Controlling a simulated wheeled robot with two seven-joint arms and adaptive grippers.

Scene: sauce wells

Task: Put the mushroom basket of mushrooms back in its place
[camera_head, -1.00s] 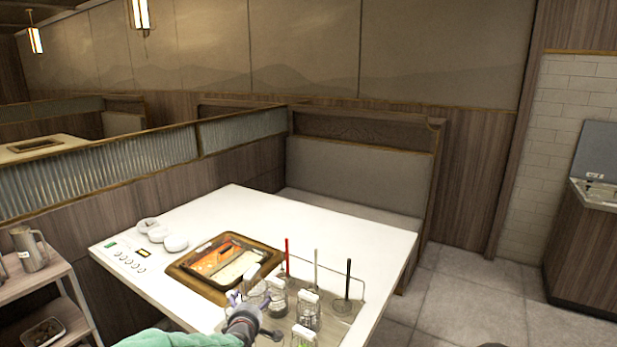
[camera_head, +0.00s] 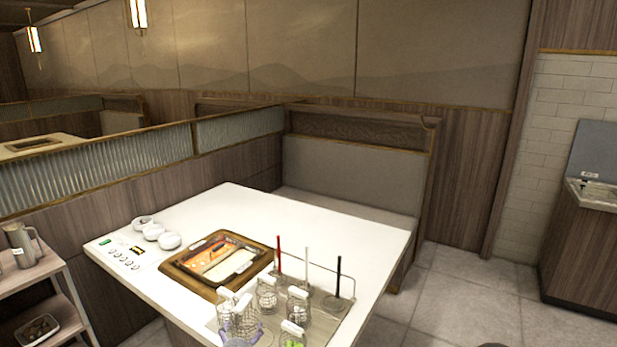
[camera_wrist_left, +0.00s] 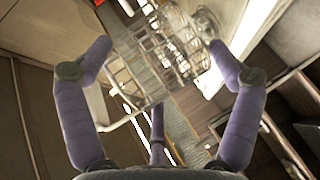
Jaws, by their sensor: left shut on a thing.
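My left gripper (camera_head: 241,331) is at the bottom edge of the head view, with purple fingers around a wire basket (camera_head: 244,314) near the table's front edge. In the left wrist view the fingers (camera_wrist_left: 160,52) are spread on either side of the clear wire basket (camera_wrist_left: 130,72), shut on it. I cannot make out its contents, so I cannot tell whether it holds mushrooms. Other white-handled wire baskets, such as one in the middle (camera_head: 266,294) and one on the right (camera_head: 298,304), stand close by. One basket (camera_head: 292,336) has bright green contents. My right gripper is not in view.
A wood-framed pot (camera_head: 184,268) with red and pale broth is set in the white table (camera_head: 330,238). Red, pale and black-handled tools stand by a wire rack (camera_head: 350,284). White bowls (camera_head: 169,241) sit at the left. The table's far right is clear.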

